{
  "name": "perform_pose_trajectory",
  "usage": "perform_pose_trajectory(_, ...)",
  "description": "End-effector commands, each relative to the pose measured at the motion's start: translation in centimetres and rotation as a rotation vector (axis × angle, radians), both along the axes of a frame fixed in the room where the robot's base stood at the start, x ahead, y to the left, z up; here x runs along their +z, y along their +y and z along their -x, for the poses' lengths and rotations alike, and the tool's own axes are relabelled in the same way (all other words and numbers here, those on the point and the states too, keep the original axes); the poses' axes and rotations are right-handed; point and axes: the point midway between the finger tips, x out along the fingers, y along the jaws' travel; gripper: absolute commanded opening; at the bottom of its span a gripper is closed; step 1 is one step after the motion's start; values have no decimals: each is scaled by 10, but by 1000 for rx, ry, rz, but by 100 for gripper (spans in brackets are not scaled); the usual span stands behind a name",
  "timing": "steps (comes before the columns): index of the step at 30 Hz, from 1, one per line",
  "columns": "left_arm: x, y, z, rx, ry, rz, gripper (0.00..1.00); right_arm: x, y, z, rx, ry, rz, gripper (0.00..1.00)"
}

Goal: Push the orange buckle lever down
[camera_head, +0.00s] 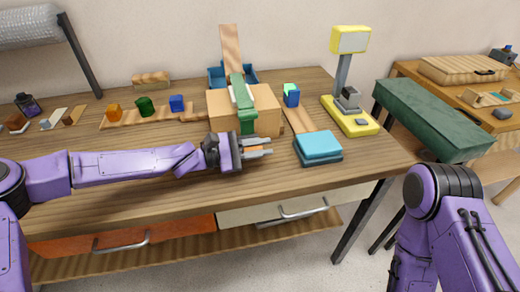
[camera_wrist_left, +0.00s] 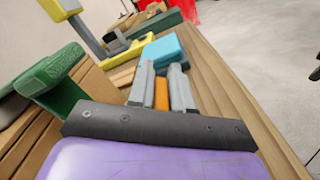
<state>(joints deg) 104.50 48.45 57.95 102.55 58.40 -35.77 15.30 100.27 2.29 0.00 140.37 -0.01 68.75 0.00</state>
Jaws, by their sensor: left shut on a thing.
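The orange buckle lever (camera_wrist_left: 161,95) shows as an orange strip between the two grey fingers of my left gripper (camera_wrist_left: 163,74) in the left wrist view. In the head view my left gripper (camera_head: 269,147) points right, in front of the wooden box (camera_head: 267,112), and a bit of orange shows between its fingers. The gripper is shut on the orange lever. A green strap (camera_head: 245,112) runs over the box and down its front, just above the gripper. The lever's joint to the strap is hidden. My right gripper is out of view; only part of the right arm shows.
A blue box-like stack (camera_head: 318,146) lies right of the gripper. A yellow scale-like device (camera_head: 350,115) stands farther right. Small colored blocks on a wooden strip (camera_head: 158,114) are at the left. The table's front is mostly clear.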

Motion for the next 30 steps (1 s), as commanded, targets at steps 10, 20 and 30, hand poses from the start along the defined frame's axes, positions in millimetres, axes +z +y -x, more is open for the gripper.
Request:
perform_pose_trajectory(10, 0, 0, 0, 1, 1, 0, 32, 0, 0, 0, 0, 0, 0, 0)
perform_pose_trajectory(20, 0, 2, 0, 1, 0, 0, 40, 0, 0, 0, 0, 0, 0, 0)
perform_pose_trajectory(30, 0, 67, 20, 5, -2, 1, 40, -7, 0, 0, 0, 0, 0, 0)
